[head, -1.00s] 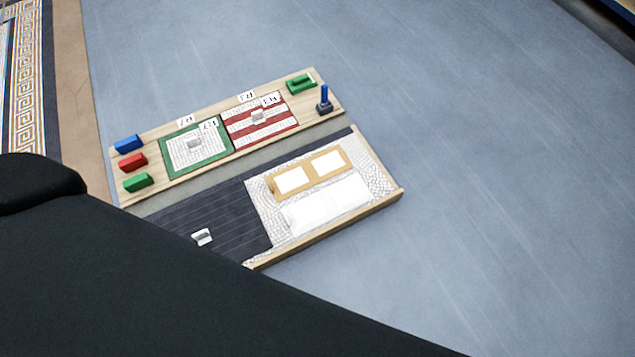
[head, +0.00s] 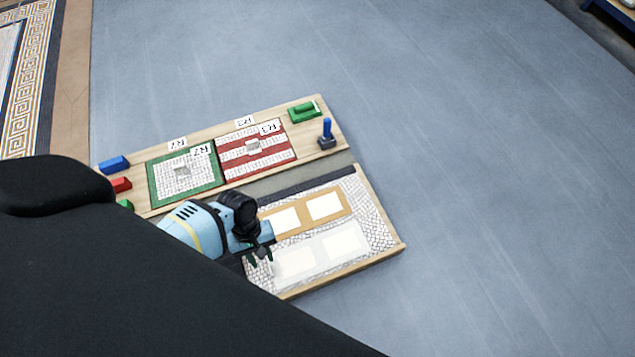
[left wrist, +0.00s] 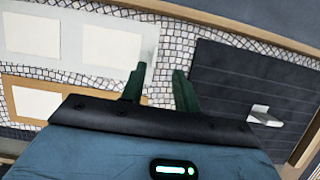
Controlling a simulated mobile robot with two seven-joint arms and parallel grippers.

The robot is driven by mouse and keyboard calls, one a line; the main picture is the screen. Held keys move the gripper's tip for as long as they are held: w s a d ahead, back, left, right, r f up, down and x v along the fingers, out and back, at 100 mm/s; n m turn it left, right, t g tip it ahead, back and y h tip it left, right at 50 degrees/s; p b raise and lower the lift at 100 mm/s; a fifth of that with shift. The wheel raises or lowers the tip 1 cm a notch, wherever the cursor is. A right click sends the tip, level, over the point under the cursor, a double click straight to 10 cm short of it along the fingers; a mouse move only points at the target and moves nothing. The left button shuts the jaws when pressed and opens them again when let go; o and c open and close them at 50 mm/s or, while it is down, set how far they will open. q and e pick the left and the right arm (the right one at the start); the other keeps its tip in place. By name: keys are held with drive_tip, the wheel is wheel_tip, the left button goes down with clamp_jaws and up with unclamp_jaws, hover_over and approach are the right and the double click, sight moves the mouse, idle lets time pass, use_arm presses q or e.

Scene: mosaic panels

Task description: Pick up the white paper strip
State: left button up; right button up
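The white paper strip (head: 319,251) lies on the pebbled white half of the front tray, with two brighter white rectangles on it. In the left wrist view the strip (left wrist: 72,42) is at the upper left. My left gripper (head: 258,257) is at the strip's left end in the head view. In the left wrist view its two dark green fingers (left wrist: 160,76) are apart with nothing between them. The left finger's tip overlaps the strip's near end in the picture; I cannot tell whether they touch. My right gripper is in neither view.
A tan strip (head: 304,213) with two white rectangles lies beside the white one. A dark slatted panel (left wrist: 235,75) carries a small white clip (left wrist: 264,116). Behind stand a green-framed panel (head: 153,187), a red-striped panel (head: 256,165), coloured blocks and a blue-handled stamp (head: 327,132).

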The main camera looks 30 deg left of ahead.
sight(270, 269)
use_arm(q)
drive_tip(key=shift+w+d+f+b, duration=0.1)
drive_tip(key=shift+w+f+b, duration=0.05)
drive_tip(key=shift+f+b, duration=0.35)
drive_tip(key=shift+w+d+f+b, duration=0.15)
drive_tip(key=shift+f+b, duration=0.1)
drive_tip(key=shift+f, duration=0.3)
drive_tip(key=shift+s+d+f+b, duration=0.15)
drive_tip(key=shift+s+f+b, duration=0.05)
drive_tip(key=shift+f+b, duration=0.35)
drive_tip(key=b+x, duration=0.2)
drive_tip(key=x, duration=0.2)
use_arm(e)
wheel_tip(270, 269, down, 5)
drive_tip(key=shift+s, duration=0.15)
use_arm(q)
drive_tip(key=shift+w+r, duration=0.1)
clamp_jaws()
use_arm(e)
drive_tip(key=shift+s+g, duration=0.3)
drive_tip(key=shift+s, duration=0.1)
